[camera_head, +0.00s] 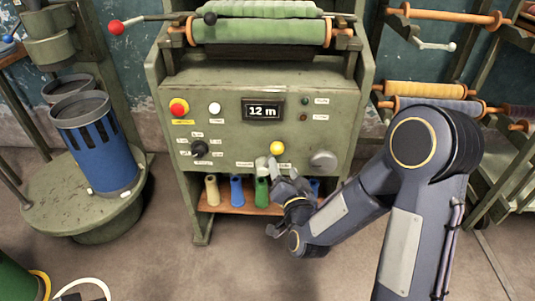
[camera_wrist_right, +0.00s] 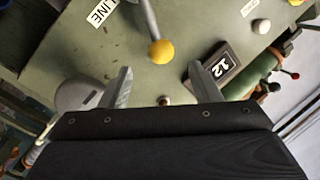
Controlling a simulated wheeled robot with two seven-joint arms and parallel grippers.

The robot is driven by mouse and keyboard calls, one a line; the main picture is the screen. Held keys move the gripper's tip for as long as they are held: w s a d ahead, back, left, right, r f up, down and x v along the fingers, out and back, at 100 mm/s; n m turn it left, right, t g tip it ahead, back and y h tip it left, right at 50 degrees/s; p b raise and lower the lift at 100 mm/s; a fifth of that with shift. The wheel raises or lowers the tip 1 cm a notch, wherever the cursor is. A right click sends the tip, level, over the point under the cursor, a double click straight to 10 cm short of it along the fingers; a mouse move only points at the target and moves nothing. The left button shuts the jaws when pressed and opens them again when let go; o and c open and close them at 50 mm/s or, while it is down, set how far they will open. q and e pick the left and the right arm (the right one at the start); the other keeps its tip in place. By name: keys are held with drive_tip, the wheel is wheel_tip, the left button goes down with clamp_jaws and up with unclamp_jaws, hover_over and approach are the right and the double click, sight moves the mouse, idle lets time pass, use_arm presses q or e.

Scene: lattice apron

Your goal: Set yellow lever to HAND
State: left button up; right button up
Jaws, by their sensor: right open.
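The yellow lever (camera_head: 277,148) is on the front of the green machine, right of centre; only its round yellow knob shows clearly in the head view. In the right wrist view, the yellow knob (camera_wrist_right: 161,52) sits at the end of a grey shaft, with a white label reading LINE (camera_wrist_right: 102,12) beside the shaft. I cannot make out a HAND label. My right gripper (camera_head: 283,172) is just below the knob in the head view. In the right wrist view its two fingers (camera_wrist_right: 163,76) are spread and empty, with the knob beyond them, apart from both. My left gripper is not in view.
The panel carries a display reading 12 m (camera_head: 263,110), a red button (camera_head: 179,107), a black rotary knob (camera_head: 199,149) and a grey round cap (camera_head: 323,160). Coloured spools (camera_head: 237,190) stand on the shelf below. A red-knobbed lever (camera_head: 116,28) sticks out upper left.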

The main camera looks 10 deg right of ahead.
sight(278, 153)
drive_tip(key=w, duration=0.8)
drive_tip(key=shift+d+b, duration=0.1)
drive_tip(key=shift+b, duration=0.2)
drive_tip(key=shift+s, duration=0.1)
clamp_jaws()
